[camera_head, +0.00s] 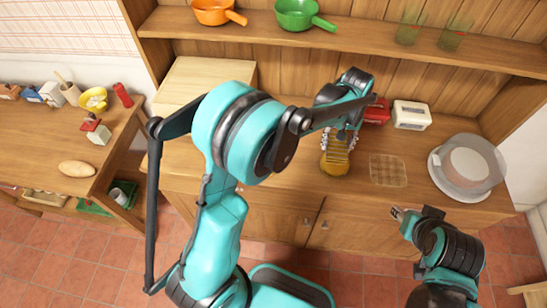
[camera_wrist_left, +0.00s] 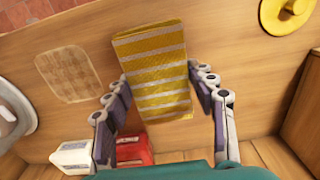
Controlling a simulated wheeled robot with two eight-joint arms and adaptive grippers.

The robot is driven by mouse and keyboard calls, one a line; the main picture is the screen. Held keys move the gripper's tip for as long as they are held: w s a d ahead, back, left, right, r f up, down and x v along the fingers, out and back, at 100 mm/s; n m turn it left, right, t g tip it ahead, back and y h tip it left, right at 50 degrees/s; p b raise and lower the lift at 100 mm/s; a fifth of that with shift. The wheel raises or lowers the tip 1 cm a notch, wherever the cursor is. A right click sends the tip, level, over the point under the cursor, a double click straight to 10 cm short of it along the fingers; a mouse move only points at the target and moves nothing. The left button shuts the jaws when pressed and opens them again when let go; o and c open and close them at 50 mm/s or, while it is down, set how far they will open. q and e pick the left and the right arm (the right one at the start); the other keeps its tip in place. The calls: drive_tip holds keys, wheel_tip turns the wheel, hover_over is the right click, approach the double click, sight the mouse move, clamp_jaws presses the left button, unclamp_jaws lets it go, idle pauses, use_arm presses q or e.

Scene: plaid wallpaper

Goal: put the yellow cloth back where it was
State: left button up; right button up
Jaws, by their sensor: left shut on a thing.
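The yellow cloth (camera_head: 335,165) with pale stripes is at the counter's front part, below my left gripper (camera_head: 341,140) in the head view. In the left wrist view the cloth (camera_wrist_left: 155,70) lies between the two fingers of the left gripper (camera_wrist_left: 165,100), which is shut on it. Whether the cloth touches the counter cannot be told. A faint brown checked square (camera_head: 388,170) lies flat on the counter just right of the cloth; it also shows in the left wrist view (camera_wrist_left: 68,75). My right gripper (camera_head: 397,213) is at the counter's front edge, low right; its jaw opening is unclear.
A red box-like item (camera_head: 378,111) and a white one (camera_head: 411,115) stand behind the cloth. A clear dome (camera_head: 473,163) stands at the right. A yellow round object (camera_wrist_left: 290,15) shows in the left wrist view. A shelf (camera_head: 380,47) with pans and glasses runs above.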

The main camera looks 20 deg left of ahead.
use_arm(q)
drive_tip(key=b, duration=0.3)
hover_over(296, 164)
wheel_tip(296, 164, down, 7)
drive_tip(key=shift+w+f, duration=0.1)
drive_tip(key=shift+f+b, duration=0.7)
drive_tip(key=shift+f, duration=1.25)
drive_tip(key=o, duration=1.2)
drive_tip(key=shift+f, duration=0.1)
